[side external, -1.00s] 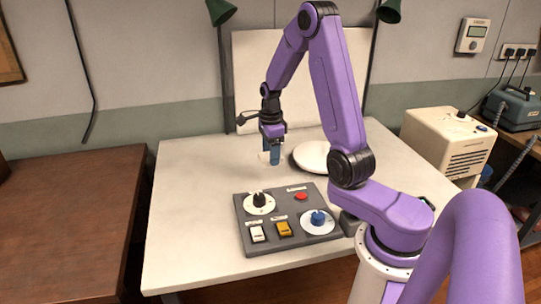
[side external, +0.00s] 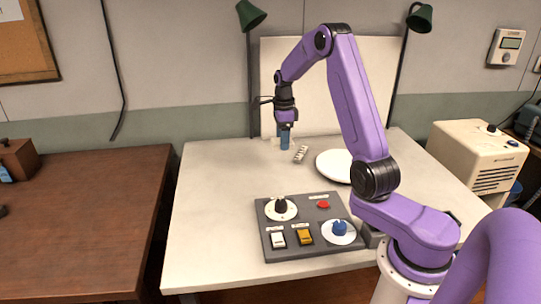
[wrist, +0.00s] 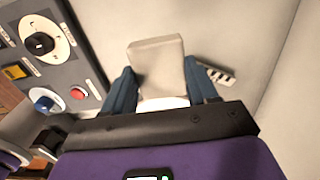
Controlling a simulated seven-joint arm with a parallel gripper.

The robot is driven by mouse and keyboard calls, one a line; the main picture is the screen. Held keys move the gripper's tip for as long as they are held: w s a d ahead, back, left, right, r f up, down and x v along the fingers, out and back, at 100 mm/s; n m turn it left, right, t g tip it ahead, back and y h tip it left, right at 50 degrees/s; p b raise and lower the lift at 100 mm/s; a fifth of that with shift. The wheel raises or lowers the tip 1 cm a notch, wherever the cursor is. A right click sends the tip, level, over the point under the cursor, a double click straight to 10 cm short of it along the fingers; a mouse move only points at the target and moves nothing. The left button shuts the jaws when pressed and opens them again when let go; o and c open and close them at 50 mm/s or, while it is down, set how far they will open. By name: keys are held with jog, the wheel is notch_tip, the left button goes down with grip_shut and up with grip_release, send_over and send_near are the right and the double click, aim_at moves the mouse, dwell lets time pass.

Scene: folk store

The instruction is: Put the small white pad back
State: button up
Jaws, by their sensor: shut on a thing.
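The small white pad (wrist: 157,62) is a pale, flat, squarish piece. In the wrist view it sits between the two blue fingers of my gripper (wrist: 160,80), which is shut on it. In the side view my gripper (side external: 285,147) points down near the back of the white table, left of the round white plate. Only a little of a pale piece shows beside the fingers there, and I cannot tell whether it touches the table.
A pale strip with dark marks (side external: 300,154) lies just right of my gripper. The white plate (side external: 338,165) is farther right. A grey control panel (side external: 308,250) with knobs and switches stands at the front. The white table (side external: 215,215) is clear on the left.

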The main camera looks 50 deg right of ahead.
send_over(270, 162)
jog(key=s, duration=0.1)
jog(key=f, duration=0.6)
jog(key=shift+s+a, duration=0.2)
jog(key=shift+a, duration=0.1)
jog(key=shift+w+d+f, duration=0.25)
jog(key=shift+w+f, duration=0.3)
jog(key=shift+f, duration=1.7)
jog(key=shift+f, duration=0.1)
jog(key=o, duration=1)
